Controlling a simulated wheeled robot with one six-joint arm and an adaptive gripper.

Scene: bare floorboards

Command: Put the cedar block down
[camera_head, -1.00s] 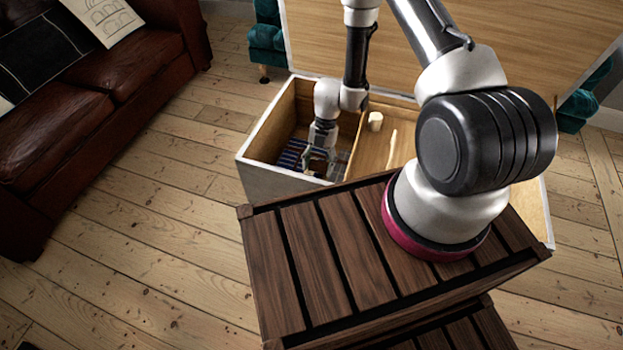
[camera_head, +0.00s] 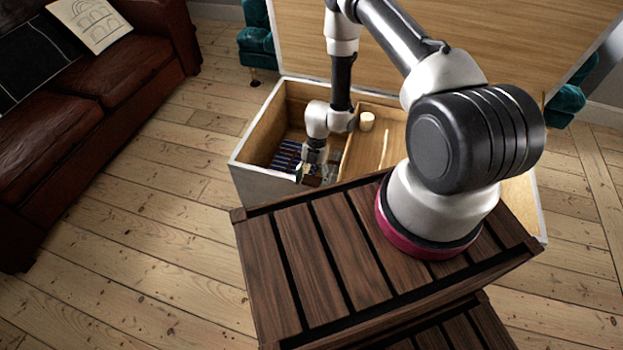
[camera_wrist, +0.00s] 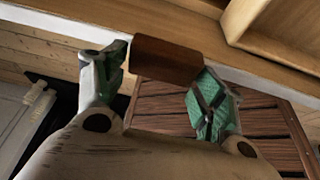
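The cedar block (camera_wrist: 167,59) is a reddish-brown rectangular piece between the green-padded fingertips of my gripper (camera_wrist: 160,80) in the wrist view. It spans the gap and appears to touch both pads, so my gripper looks shut on it. In the head view my gripper (camera_head: 308,170) is low in the left compartment of the wooden box (camera_head: 252,130), near its front wall. The block cannot be made out clearly in the head view. My wrist and the front wall hide part of the compartment.
A dark blue striped item (camera_head: 287,155) lies on the left compartment's floor. A divider separates it from the right side, where a cream cylinder (camera_head: 367,121) and a thin pale strip (camera_head: 385,149) show. A dark slatted crate (camera_head: 300,265) stands in front. A red-brown sofa (camera_head: 110,95) is left.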

